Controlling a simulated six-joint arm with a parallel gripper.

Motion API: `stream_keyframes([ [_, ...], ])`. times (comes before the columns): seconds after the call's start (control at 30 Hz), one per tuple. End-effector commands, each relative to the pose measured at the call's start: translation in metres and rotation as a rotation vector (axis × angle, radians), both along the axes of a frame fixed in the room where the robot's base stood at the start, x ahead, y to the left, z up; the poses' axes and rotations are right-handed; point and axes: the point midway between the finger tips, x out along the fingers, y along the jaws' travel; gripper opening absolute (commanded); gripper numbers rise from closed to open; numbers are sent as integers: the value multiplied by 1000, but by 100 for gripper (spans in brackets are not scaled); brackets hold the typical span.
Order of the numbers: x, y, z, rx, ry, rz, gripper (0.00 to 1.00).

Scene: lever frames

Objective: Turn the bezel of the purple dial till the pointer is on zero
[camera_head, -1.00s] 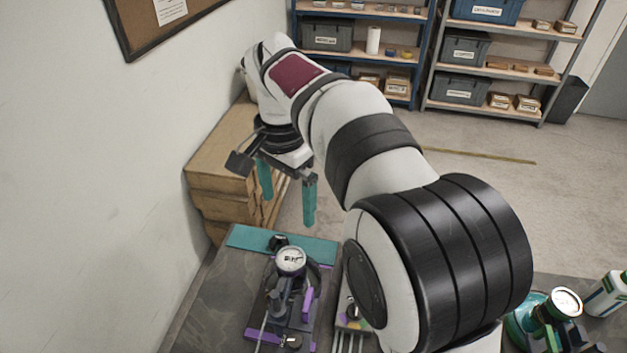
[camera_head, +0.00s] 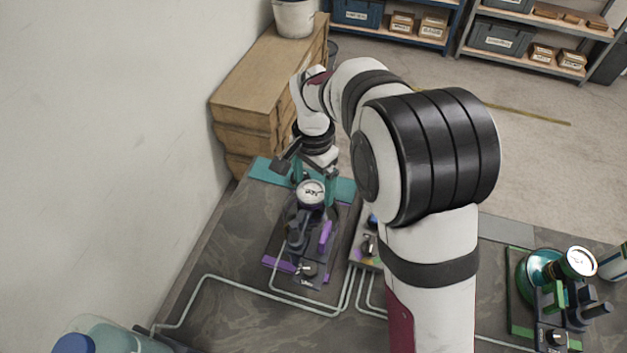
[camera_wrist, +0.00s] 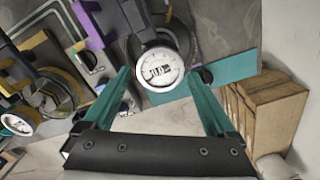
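The purple dial (camera_head: 311,192) has a round white face with a dark marking and stands on a dark fixture with purple parts (camera_head: 325,236). In the wrist view the dial (camera_wrist: 159,69) sits just beyond and between my fingertips; its pointer is too small to read. My gripper (camera_head: 314,187) has two teal fingers and is at the dial's far side in the head view. In the wrist view my gripper (camera_wrist: 157,78) is open, with the fingers spread on both sides of the dial. I cannot tell whether they touch the bezel.
Another dial (camera_head: 580,261) on a green-marked fixture stands at the right. A teal strip (camera_head: 262,170) lies behind the purple fixture. Grey tubing (camera_head: 235,285) runs over the dark bench. A wooden cabinet (camera_head: 262,85) stands behind. The bench's left part is mostly clear.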

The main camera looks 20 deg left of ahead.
Motion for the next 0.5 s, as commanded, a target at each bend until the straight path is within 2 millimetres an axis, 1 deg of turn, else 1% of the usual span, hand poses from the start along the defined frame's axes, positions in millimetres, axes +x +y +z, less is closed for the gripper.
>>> stream_keyframes([
  [0.03, 0, 0, 0, 0, 0, 0, 80],
  [0.17, 0, 0, 0, 0, 0, 0, 57],
  [0.2, 0, 0, 0, 0, 0, 0, 50],
  [0.27, 0, 0, 0, 0, 0, 0, 39],
  [0.3, 0, 0, 0, 0, 0, 0, 32],
  [0.37, 0, 0, 1, 1, 0, 0, 21],
  [0.4, 0, 0, 1, 1, 0, 1, 17],
  [0.5, 0, 0, 0, 0, -1, 59, 17],
])
